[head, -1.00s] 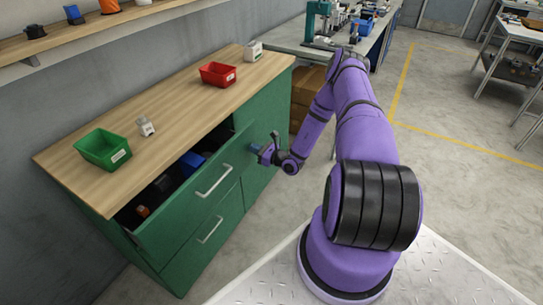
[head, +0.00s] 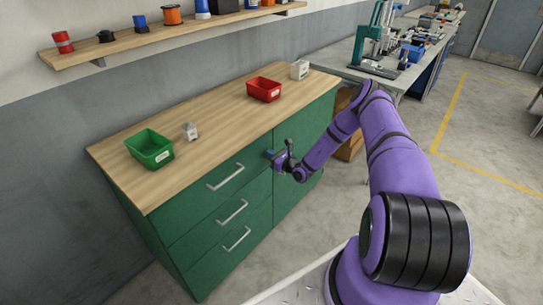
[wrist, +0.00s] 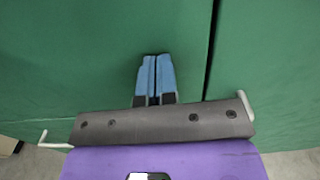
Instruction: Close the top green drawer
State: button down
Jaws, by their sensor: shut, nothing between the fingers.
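The top green drawer (head: 208,193) is in the green cabinet under the wooden worktop. Its front looks flush with the cabinet, and no inside shows. Its light bar handle (head: 226,177) runs across the front. My gripper (head: 269,155) is at the right end of the drawer front, close to the green face. In the wrist view my gripper's blue fingers (wrist: 156,75) are together with nothing between them, pointing at a green face (wrist: 80,60). I cannot tell whether the fingertips touch it.
Two lower drawers with handles (head: 232,212) look shut. A green bin (head: 150,148), a small white item (head: 190,131), a red bin (head: 263,89) and a white box (head: 299,69) stand on the worktop (head: 215,110). Floor to the right is open.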

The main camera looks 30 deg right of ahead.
jog(key=shift+w+a+r, duration=0.1)
jog(key=shift+w+r, duration=0.15)
jog(key=shift+w, duration=0.05)
jog(key=v, duration=1.1)
jog(key=shift+s+f, duration=0.2)
jog(key=s+a+r+n+g+y, duration=0.2)
jog(key=a+r+n+g, duration=0.4)
jog(key=r, duration=0.6)
jog(key=s+a+r+n+g+y, duration=0.2)
jog(key=a+r+n+g, duration=0.2)
jog(key=a+r+n, duration=0.55)
jog(key=s+a+r+n+g+y, duration=0.1)
jog(key=s+a+r+n+g, duration=0.3)
jog(key=r, duration=1.1)
jog(key=s+a+r+n+g+h, duration=0.25)
jog(key=s+r+n+h, duration=0.25)
jog(key=s+r+n, duration=0.5)
jog(key=s+d+r+n+t+h, duration=0.1)
jog(key=s+r+t+h, duration=0.1)
jog(key=s, duration=0.7)
jog(key=s+d+r+n+t+h, duration=0.1)
jog(key=s+r+t+h, duration=0.1)
jog(key=s+r+h, duration=0.2)
jog(key=s+r, duration=0.3)
jog(key=s, duration=0.3)
jog(key=shift+r+t, duration=0.35)
